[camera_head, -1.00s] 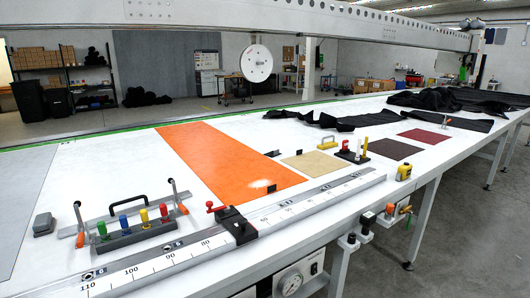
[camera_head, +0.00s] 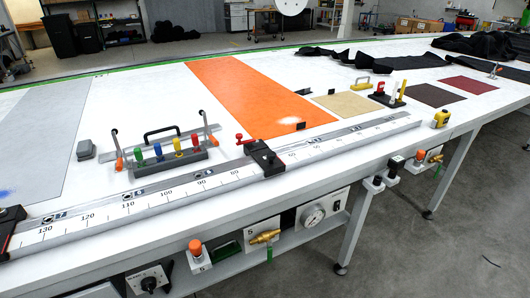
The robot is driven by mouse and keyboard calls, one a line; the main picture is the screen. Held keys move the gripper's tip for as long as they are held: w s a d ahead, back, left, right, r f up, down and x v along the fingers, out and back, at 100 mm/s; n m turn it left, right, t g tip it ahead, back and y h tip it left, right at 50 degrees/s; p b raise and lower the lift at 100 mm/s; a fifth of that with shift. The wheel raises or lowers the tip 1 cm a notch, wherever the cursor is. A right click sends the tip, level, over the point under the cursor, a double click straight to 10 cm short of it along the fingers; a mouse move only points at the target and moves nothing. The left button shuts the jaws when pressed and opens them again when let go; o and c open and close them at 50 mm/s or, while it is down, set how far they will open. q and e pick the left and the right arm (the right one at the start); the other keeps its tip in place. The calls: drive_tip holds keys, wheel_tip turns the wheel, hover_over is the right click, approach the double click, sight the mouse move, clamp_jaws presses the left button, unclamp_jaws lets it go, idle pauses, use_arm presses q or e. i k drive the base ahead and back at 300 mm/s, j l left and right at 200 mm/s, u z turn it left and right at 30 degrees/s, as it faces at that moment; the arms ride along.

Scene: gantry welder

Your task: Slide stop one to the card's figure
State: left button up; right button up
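A long pale ruler rail (camera_head: 150,200) runs along the table's front edge, its figures falling from 130 at the left. A black stop (camera_head: 264,158) sits on the rail to the right of the 80 mark, with a red knob (camera_head: 240,138) at its back left. A second black block (camera_head: 10,226) with red on it is cut off by the left edge. I cannot read which is stop one. Small dark cards (camera_head: 301,125) stand by the orange sheet, with no figure legible. Neither of my grippers is in view.
Behind the rail is a rack of coloured handles (camera_head: 167,156) with toggle clamps, beside a grey block (camera_head: 86,150). An orange sheet (camera_head: 235,90) lies mid-table.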

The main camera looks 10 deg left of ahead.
sight(270, 163)
drive_tip(key=k+j+u, duration=0.1)
drive_tip(key=u, duration=0.3)
drive_tip(key=j+u, duration=0.2)
drive_tip(key=u, duration=0.2)
drive_tip(key=j+u, duration=0.2)
drive_tip(key=u, duration=0.2)
drive_tip(key=j+u, duration=0.4)
drive_tip(key=j, duration=1.45)
drive_tip(key=i, duration=0.7)
